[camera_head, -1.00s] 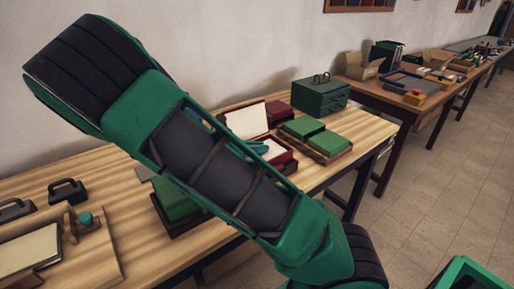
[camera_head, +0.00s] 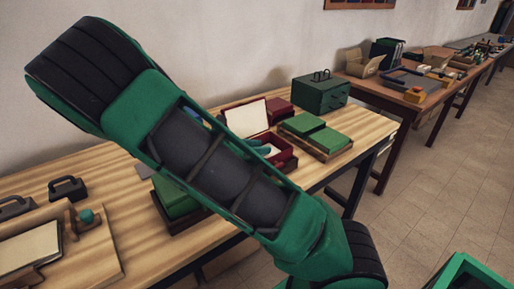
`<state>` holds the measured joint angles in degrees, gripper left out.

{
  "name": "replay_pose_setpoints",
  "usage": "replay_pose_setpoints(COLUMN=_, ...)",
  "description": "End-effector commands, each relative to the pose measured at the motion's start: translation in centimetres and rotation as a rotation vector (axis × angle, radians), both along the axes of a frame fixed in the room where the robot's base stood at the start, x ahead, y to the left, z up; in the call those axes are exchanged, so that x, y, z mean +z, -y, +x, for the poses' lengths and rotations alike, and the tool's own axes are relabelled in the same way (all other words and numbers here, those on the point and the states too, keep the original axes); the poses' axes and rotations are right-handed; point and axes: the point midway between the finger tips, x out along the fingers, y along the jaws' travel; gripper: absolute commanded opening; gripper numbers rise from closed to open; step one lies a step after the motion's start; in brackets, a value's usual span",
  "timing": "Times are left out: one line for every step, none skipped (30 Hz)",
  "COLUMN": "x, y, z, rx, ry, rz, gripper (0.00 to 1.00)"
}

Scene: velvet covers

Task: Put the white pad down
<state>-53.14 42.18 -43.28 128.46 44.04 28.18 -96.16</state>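An open dark red box (camera_head: 282,156) stands on the near wooden table, its raised lid (camera_head: 247,118) showing a pale lining. Small teal parts (camera_head: 264,149), which look like the tips of my gripper, show at the box's opening. My green and black arm hides the rest of the gripper and the left part of the box. No white pad can be made out in the box now; it may be hidden by the arm or the box wall. Whether the fingers are open or shut cannot be seen.
Green pads on a wooden tray (camera_head: 331,154) lie right of the box. A green case (camera_head: 320,92) stands behind them. Another green block (camera_head: 178,196) is left of my arm. A wooden board (camera_head: 95,262) with a framed pale panel lies at front left.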

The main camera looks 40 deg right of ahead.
Motion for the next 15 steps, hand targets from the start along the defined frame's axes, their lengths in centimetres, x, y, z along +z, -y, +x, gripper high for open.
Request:
replay_pose_setpoints(x=0.1, y=0.0, z=0.0, rx=0.000, ry=0.000, rz=0.000, gripper=0.31)
replay_pose_setpoints(x=0.1, y=0.0, z=0.0, rx=0.000, ry=0.001, rz=0.000, gripper=0.31)
replay_pose_setpoints(x=0.3, y=0.0, z=0.0, rx=0.001, ry=0.001, rz=0.000, gripper=0.31)
replay_pose_setpoints(x=0.5, y=0.0, z=0.0, rx=0.000, ry=0.002, rz=0.000, gripper=0.31)
replay_pose_setpoints(x=0.8, y=0.0, z=0.0, rx=0.000, ry=0.003, rz=0.000, gripper=0.31)
replay_pose_setpoints(x=1.3, y=0.0, z=0.0, rx=0.000, ry=0.003, rz=0.001, gripper=0.31)
replay_pose_setpoints(x=1.4, y=-0.4, z=0.1, rx=0.003, ry=0.001, rz=0.001, gripper=0.31)
replay_pose_setpoints(x=1.5, y=-1.0, z=0.1, rx=0.004, ry=0.001, rz=0.002, gripper=0.31)
replay_pose_setpoints(x=1.8, y=-1.6, z=0.1, rx=0.005, ry=0.002, rz=0.002, gripper=0.31)
replay_pose_setpoints(x=2.1, y=-2.2, z=0.0, rx=0.004, ry=0.001, rz=0.001, gripper=0.31)
replay_pose_setpoints(x=2.3, y=-2.8, z=0.0, rx=0.006, ry=0.002, rz=0.002, gripper=0.31)
replay_pose_setpoints(x=2.6, y=-3.6, z=0.0, rx=0.005, ry=0.002, rz=0.002, gripper=0.31)
replay_pose_setpoints(x=2.9, y=-4.2, z=0.0, rx=0.006, ry=0.002, rz=0.001, gripper=0.31)
replay_pose_setpoints(x=3.1, y=-4.8, z=0.0, rx=0.005, ry=0.001, rz=0.002, gripper=0.31)
replay_pose_setpoints(x=3.4, y=-5.6, z=-0.1, rx=0.006, ry=0.002, rz=0.002, gripper=0.31)
